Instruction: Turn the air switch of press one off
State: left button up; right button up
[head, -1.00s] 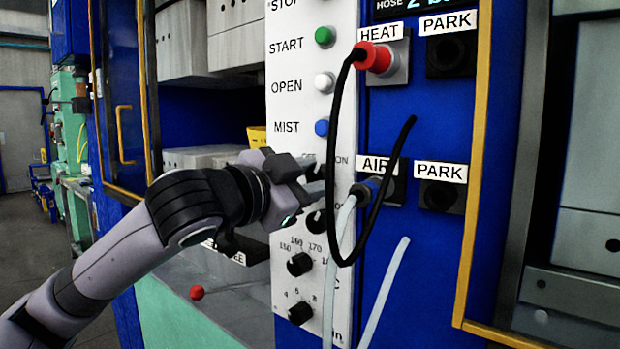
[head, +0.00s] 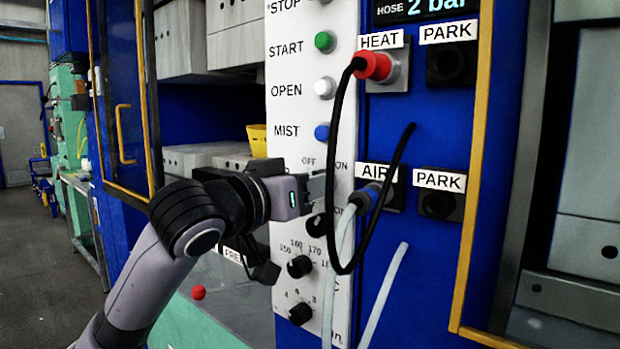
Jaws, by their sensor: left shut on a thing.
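The white control panel (head: 342,105) of the press fills the middle of the head view. My left gripper (head: 318,187) reaches in from the left and is shut at the panel, just below the OFF and ON marks of a rotary switch. The switch knob between its fingers is hidden by the gripper, and so is its name label, so I cannot read its setting. A second black switch knob (head: 317,225) shows just below the gripper, with a partly covered ON mark beside it. My right gripper is not in view.
A black cable hangs in a loop from the red HEAT plug (head: 374,66), close right of the gripper. A pale hose runs down from the AIR plug (head: 369,196). Two round dials (head: 300,267) sit below. A red ball knob (head: 198,293) is at lower left.

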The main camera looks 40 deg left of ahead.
pick_arm(q)
jog(key=shift+n, duration=0.6)
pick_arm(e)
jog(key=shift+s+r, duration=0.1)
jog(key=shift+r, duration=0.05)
pick_arm(q)
jog(key=shift+n, duration=0.3)
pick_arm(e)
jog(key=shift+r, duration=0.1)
pick_arm(q)
jog(key=o, duration=1)
jog(key=shift+o, duration=0.2)
jog(key=s+b, duration=0.2)
jog(key=s, duration=0.5)
jog(key=shift+a+b, duration=0.25)
jog(key=shift+b, duration=0.05)
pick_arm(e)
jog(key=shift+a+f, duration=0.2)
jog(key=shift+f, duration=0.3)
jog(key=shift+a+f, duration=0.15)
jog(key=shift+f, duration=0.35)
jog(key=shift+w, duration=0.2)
